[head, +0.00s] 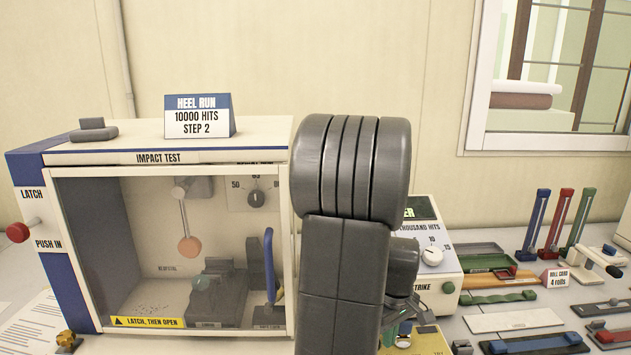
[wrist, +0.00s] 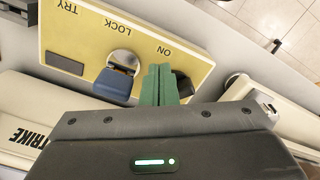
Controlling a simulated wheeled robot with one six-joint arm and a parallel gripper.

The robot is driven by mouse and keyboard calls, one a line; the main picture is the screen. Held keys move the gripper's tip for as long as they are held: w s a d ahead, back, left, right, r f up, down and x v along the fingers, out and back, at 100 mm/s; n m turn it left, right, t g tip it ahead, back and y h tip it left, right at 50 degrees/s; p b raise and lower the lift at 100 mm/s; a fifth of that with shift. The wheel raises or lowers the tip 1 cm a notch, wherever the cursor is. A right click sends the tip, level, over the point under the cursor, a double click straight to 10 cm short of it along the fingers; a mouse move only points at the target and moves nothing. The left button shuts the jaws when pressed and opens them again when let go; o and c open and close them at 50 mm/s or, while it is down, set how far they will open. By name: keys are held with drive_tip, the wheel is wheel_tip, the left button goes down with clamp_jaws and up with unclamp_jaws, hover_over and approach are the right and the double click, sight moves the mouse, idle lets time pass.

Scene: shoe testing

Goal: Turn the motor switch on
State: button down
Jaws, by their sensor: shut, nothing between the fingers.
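The yellow switch panel (wrist: 95,30) shows upside down in the wrist view, with the words TRY, LOCK and ON. A blue block (wrist: 115,86) sits at a round metal-looking opening below LOCK. A dark part (wrist: 182,84) lies below ON, partly hidden by my fingers. My gripper (wrist: 160,84) is shut and empty, its green fingertips between the blue block and the dark part. Contact with either cannot be told. In the head view the panel (head: 432,338) is at the bottom, right of my arm, which covers much of it.
The impact test cabinet (head: 170,158) stands left of my arm. A white counter box (head: 436,275) with a dial stands behind the panel. Trays and coloured tools, including a green tray (head: 482,249), fill the bench to the right.

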drive_tip(key=shift+w+a, duration=0.35)
drive_tip(key=shift+a, duration=0.15)
idle(1.0)
drive_tip(key=shift+s+a, duration=0.35)
idle(0.5)
drive_tip(key=shift+a, duration=0.1)
drive_tip(key=shift+s+a, duration=0.2)
drive_tip(key=shift+a, duration=0.1)
drive_tip(key=shift+a, duration=0.2)
drive_tip(key=shift+s, duration=0.15)
drive_tip(key=shift+s, duration=0.25)
wheel_tip(320, 180, up, 6)
drive_tip(key=p, duration=0.4)
drive_tip(key=shift+p, duration=0.4)
